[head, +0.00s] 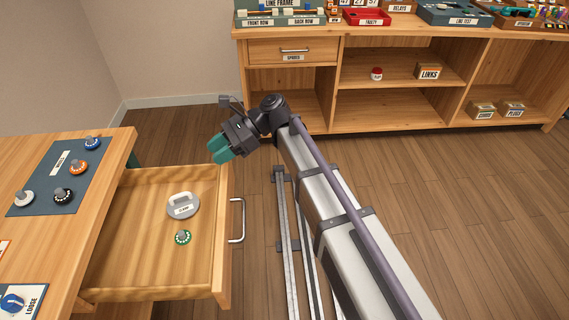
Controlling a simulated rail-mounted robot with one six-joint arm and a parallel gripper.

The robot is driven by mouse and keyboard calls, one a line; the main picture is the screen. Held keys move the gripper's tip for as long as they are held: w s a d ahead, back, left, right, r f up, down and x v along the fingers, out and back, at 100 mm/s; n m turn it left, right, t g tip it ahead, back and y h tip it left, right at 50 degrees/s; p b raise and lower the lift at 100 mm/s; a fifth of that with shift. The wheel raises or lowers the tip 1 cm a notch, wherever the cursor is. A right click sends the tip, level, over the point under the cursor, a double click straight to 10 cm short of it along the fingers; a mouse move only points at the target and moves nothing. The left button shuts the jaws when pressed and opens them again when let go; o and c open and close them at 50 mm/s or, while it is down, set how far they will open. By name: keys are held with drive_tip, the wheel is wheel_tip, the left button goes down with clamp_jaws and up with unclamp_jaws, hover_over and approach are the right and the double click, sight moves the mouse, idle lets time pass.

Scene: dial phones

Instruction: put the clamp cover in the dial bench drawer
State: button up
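The dial bench drawer (140,256) is pulled open at the left. The clamp cover (183,206), a round grey piece with a white handle and a small label, lies on the drawer's floor. A small green dial (183,237) lies in the drawer just in front of it. My gripper (219,152) is above and beyond the drawer's far right corner, apart from the cover. Its teal fingers appear spread, with nothing seen between them.
The drawer front has a metal handle (238,220). A dark mat (62,178) with several dials is on the bench top (30,152). A wooden shelf unit (390,105) stands at the back. Floor is clear between them, apart from my rail.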

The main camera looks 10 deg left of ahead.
drive_tip(key=s+d+f+n+t+h, duration=0.2)
drive_tip(key=d+f+n+h, duration=0.1)
drive_tip(key=d, duration=1)
drive_tip(key=s+d+f+n+t+h, duration=0.1)
drive_tip(key=d+f+n+t+h, duration=0.2)
drive_tip(key=d, duration=1)
drive_tip(key=s+d+f+n+t+h, duration=0.2)
drive_tip(key=d+f+n+h, duration=0.2)
drive_tip(key=d, duration=0.9)
drive_tip(key=shift+s+d+f+n+h, duration=0.25)
drive_tip(key=shift+s+n+h, duration=0.1)
drive_tip(key=shift+n+h, duration=0.25)
drive_tip(key=shift+r, duration=0.15)
